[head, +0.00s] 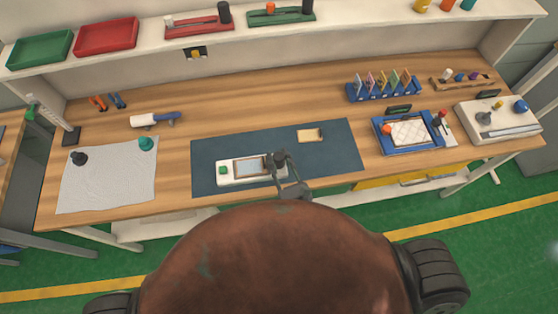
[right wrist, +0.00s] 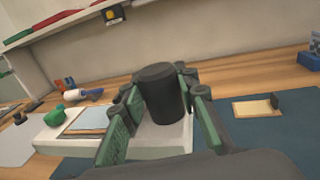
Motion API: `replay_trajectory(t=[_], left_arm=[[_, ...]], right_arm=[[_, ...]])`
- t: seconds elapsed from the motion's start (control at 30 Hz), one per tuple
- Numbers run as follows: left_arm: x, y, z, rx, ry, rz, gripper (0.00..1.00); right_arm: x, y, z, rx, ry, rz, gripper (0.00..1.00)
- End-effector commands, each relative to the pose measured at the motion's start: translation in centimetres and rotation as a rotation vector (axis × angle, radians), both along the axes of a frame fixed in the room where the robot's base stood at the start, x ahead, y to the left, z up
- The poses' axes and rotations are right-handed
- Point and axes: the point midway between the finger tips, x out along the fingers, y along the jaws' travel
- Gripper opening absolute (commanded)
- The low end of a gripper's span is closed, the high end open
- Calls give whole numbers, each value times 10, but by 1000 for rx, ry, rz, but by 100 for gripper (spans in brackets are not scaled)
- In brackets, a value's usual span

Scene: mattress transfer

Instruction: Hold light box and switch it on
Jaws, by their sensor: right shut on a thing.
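The white light box (head: 234,180) lies on the dark blue mat, with a pale framed panel (head: 252,167) in its top. A green knob (head: 223,170) sits at its left end, and it also shows in the right wrist view (right wrist: 54,111). A black cylinder (right wrist: 160,92) stands upright at the box's right end. My right gripper (head: 277,160) is over that end. In the right wrist view its green-padded fingers (right wrist: 160,110) are shut around the black cylinder. Whether the panel is lit is unclear. My left gripper is not in view.
The blue mat (head: 335,150) holds a small wooden-framed tablet (head: 310,134) to the right of the box. A white cloth (head: 110,185) lies left, a blue tray (head: 405,148) right. A white-and-blue tool (head: 155,120) lies behind. A shelf (head: 350,15) runs above the bench.

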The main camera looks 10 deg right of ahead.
Motion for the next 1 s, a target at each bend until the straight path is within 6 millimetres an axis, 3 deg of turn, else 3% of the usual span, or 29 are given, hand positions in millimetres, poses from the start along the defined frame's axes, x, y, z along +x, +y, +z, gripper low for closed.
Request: replay_trajectory(t=[1.0], left_arm=[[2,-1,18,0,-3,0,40]], right_arm=[[56,-10,3,3,-2,0,0]])
